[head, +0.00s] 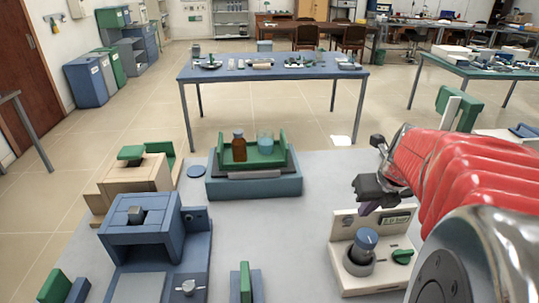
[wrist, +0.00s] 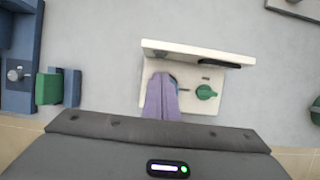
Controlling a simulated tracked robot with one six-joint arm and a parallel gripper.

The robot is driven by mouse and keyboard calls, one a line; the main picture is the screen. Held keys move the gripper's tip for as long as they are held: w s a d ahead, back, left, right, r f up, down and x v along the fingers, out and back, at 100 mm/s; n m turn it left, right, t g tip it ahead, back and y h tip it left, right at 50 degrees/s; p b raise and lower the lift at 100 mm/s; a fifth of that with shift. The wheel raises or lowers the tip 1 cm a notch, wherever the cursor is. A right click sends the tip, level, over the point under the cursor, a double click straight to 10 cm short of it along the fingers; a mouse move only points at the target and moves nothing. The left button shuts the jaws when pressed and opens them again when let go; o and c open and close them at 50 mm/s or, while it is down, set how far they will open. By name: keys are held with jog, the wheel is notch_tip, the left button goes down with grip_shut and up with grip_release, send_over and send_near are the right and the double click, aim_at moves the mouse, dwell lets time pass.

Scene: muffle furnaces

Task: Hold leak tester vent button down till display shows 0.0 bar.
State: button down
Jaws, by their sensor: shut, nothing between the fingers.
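The leak tester is a cream-coloured unit (head: 345,225) at the front right of the bench in the head view, with an upright back panel. Its display (head: 396,219) shows small characters ending in "bar"; I cannot read the digits surely. A blue-capped piece (head: 367,240) sits in a grey ring on its base, beside a green knob (head: 403,256). The base also shows in the wrist view (wrist: 215,108). My gripper (head: 364,209) is shut and empty above the tester, apart from the blue cap. Its purple fingers (wrist: 161,100) hide most of that cap. I cannot single out the vent button.
A blue furnace-like unit (head: 140,235) stands front left, with a wooden box (head: 130,180) behind it. A blue-and-green tray (head: 255,185) holds a brown bottle (head: 239,147) and a beaker (head: 265,143). Grey bench surface is clear between the tray and the tester.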

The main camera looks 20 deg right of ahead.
aim_at(349, 221)
jog(key=shift+f, duration=0.1)
jog(key=x, duration=1)
dwell(0.3)
